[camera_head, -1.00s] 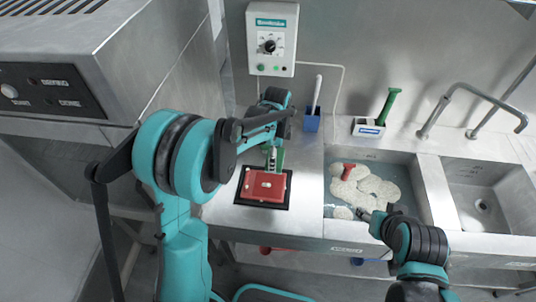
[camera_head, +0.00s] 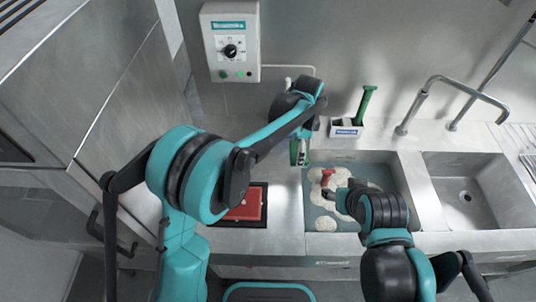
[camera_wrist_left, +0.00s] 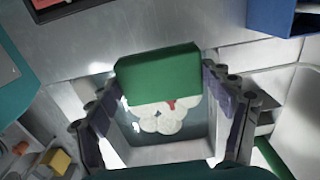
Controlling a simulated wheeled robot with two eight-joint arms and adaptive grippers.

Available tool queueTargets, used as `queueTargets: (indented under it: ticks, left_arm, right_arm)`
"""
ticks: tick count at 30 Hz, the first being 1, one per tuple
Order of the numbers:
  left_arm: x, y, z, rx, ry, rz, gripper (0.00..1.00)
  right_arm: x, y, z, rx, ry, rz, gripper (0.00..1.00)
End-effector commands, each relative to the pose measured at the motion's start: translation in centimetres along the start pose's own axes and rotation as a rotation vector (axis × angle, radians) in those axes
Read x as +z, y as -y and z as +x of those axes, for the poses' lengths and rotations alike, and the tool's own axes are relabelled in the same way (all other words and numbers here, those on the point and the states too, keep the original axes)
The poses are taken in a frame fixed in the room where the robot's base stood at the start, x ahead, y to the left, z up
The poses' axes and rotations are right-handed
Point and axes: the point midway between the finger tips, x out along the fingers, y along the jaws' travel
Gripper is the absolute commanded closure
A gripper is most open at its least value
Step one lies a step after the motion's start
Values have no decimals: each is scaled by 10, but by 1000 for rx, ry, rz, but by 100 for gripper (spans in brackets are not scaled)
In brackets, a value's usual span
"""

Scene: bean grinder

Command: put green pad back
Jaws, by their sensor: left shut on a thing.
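The green pad (camera_wrist_left: 158,72) is pinched between the fingers of my left gripper (camera_wrist_left: 165,110) in the left wrist view. In the head view, the pad (camera_head: 294,152) is a narrow green shape under my left gripper (camera_head: 299,155), at the left back edge of the left sink basin. It is held above the counter, apart from the sink's contents. My right gripper (camera_head: 335,195) is over the left basin, close to a red piece (camera_head: 327,177) among pale round pieces. Its fingers are too small to tell open or shut.
A blue holder (camera_wrist_left: 283,17) shows in the wrist view. The right basin (camera_head: 470,190) is empty; a faucet (camera_head: 440,85) overhangs it.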

Motion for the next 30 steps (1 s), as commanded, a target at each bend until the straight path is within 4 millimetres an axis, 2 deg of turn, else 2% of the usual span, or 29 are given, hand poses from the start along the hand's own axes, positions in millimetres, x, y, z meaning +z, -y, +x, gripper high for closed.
queueTargets:
  ticks: [6,13,20,27,30]
  left_arm:
    - [46,29,34,0,0,-7,51]
    - [81,51,59,0,0,-4,51]
    - [89,56,70,0,0,-1,51]
    - [89,56,104,0,0,-1,51]
    - [89,56,103,0,0,-1,51]
  right_arm:
    - [10,0,13,0,0,0,47]
    - [15,0,21,0,0,0,47]
    - [18,0,25,0,0,0,47]
    - [25,0,35,0,0,0,47]
    - [24,0,34,0,0,0,47]
